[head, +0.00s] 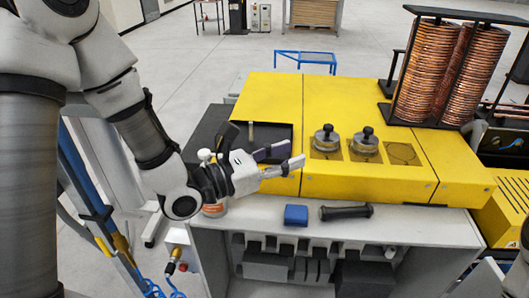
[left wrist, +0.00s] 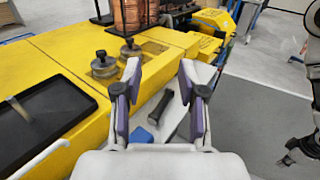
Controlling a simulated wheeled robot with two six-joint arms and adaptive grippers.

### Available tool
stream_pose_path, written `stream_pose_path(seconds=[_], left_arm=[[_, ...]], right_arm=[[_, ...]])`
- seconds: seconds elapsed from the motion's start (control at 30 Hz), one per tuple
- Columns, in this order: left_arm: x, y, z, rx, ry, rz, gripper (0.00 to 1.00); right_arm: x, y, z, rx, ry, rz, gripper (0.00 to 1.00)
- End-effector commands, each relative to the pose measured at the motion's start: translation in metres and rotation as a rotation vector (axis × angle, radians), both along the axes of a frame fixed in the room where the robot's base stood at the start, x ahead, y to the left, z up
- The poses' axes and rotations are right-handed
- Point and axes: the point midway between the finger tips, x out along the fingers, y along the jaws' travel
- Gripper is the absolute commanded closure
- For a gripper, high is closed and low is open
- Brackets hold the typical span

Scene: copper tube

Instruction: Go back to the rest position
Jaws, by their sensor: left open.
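My left gripper (head: 282,160) is in front of the yellow machine, above the grey bench top, with its fingers pointing right. In the left wrist view its two fingers (left wrist: 157,100) stand apart with nothing between them, so it is open and empty. A blue block (head: 296,215) and a black-handled tool (head: 346,212) lie on the bench below it. In the left wrist view the black-handled tool (left wrist: 160,106) and the blue block (left wrist: 141,135) show beyond the fingers.
The yellow machine (head: 390,180) carries two round metal pieces with black knobs (head: 327,138) and a black tray (head: 212,130). Copper coils (head: 450,75) stand at the back right. A grey bench (head: 420,228) with shelves is in front. A blue stand (head: 305,57) is on the floor behind.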

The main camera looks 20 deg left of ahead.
Motion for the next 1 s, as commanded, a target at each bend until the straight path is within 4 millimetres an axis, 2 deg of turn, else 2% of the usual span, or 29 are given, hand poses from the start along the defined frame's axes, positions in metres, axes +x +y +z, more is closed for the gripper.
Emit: stream_pose_path(seconds=[0.47, 0.57, 0.67, 0.73, 0.77, 0.8, 0.87, 0.9, 0.97, 1.0], left_arm=[[0.000, 0.000, 0.000, 0.000, 0.000, 0.000, 0.59], [0.000, 0.000, -0.009, 0.000, 0.011, 0.000, 0.59], [-0.002, -0.002, -0.051, 0.006, 0.069, -0.005, 0.59], [-0.007, -0.005, -0.102, 0.020, 0.142, -0.014, 0.59], [-0.010, -0.007, -0.128, 0.028, 0.180, -0.020, 0.59], [-0.015, -0.009, -0.165, 0.041, 0.237, -0.021, 0.59], [-0.024, -0.009, -0.220, 0.065, 0.328, -0.008, 0.59], [-0.031, -0.007, -0.255, 0.102, 0.384, 0.003, 0.59], [-0.044, -0.004, -0.308, 0.202, 0.442, 0.005, 0.59], [-0.055, -0.001, -0.343, 0.293, 0.469, -0.003, 0.59]], right_arm=[[0.000, 0.000, 0.000, 0.000, 0.000, 0.000, 1.00], [0.000, 0.000, -0.004, 0.000, 0.000, 0.000, 1.00], [0.000, 0.000, -0.020, 0.000, 0.000, 0.000, 1.00], [0.000, 0.000, -0.037, 0.000, 0.000, 0.000, 1.00], [0.000, 0.000, -0.046, 0.000, 0.000, 0.000, 1.00], [0.000, 0.000, -0.058, 0.000, 0.000, 0.000, 1.00], [0.000, 0.000, -0.074, 0.000, 0.000, 0.000, 1.00], [0.000, 0.000, -0.083, 0.000, 0.000, 0.000, 1.00], [0.000, 0.000, -0.096, 0.000, 0.000, 0.000, 1.00], [0.000, 0.000, -0.105, 0.000, 0.000, 0.000, 1.00]])
